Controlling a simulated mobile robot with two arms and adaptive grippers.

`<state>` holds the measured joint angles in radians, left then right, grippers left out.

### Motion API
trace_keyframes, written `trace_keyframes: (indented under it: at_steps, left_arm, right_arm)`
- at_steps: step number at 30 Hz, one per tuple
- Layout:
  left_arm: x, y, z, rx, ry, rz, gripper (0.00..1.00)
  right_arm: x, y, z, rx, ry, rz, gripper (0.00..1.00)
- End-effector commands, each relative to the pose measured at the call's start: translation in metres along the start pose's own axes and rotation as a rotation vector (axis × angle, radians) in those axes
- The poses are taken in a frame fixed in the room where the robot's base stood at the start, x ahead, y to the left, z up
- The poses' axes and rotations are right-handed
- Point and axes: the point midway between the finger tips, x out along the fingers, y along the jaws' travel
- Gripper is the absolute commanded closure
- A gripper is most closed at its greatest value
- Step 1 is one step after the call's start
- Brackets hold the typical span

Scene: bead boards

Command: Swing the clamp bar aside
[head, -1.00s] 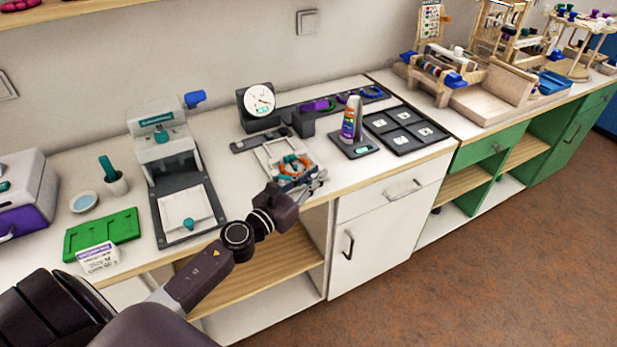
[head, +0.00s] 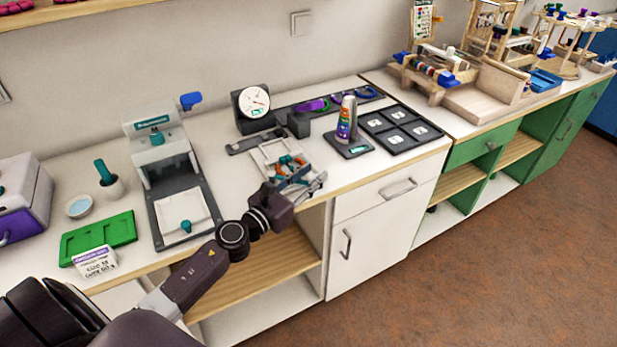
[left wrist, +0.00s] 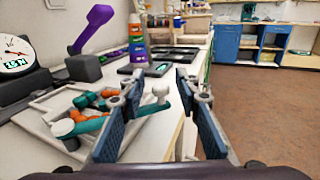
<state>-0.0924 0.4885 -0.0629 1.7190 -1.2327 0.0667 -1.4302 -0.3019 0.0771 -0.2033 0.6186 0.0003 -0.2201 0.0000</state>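The clamp bar (left wrist: 88,127) is a teal bar with a white knob (left wrist: 161,90) at its far end and a round white cap at its near end. It lies across a pale tray-like frame (left wrist: 35,122) holding orange and teal pieces. The frame also shows in the head view (head: 264,158), at the counter's front edge. My left gripper (head: 314,184) is just in front of the frame. In the left wrist view its two fingers (left wrist: 160,84) are apart, and the knob appears between their tips; I cannot tell whether they touch it. The left finger hides part of the bar. My right gripper is not in view.
A dial gauge (head: 253,101) stands behind the frame. A white press (head: 160,150) stands to the left. Open floor lies in front of the counter.

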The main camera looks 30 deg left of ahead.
Motion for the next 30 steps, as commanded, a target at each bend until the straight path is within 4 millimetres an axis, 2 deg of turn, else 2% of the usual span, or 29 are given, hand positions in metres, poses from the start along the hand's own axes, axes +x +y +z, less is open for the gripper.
trace_keyframes:
  at_steps: [1, 7, 15, 21, 25, 30]
  left_arm:
    - [-0.001, 0.0, -0.001, -0.001, 0.001, 0.0, 0.7]
    - [-0.021, -0.001, -0.002, -0.003, 0.002, 0.0, 0.7]
    - [-0.074, 0.0, -0.002, -0.005, 0.003, 0.002, 0.7]
    - [-0.106, 0.0, -0.001, -0.003, 0.002, 0.002, 0.7]
    - [-0.117, 0.001, -0.001, -0.001, 0.001, 0.002, 0.7]
    - [-0.12, 0.0, 0.0, 0.0, -0.001, 0.0, 0.7]
  right_arm:
    - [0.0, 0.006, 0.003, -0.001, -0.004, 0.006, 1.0]
    - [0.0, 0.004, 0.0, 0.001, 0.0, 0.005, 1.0]
    - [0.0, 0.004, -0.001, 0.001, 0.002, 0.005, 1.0]
    - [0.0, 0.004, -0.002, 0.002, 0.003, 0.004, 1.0]
    - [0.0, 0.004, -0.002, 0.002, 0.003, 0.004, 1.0]
    - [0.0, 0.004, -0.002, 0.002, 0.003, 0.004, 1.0]
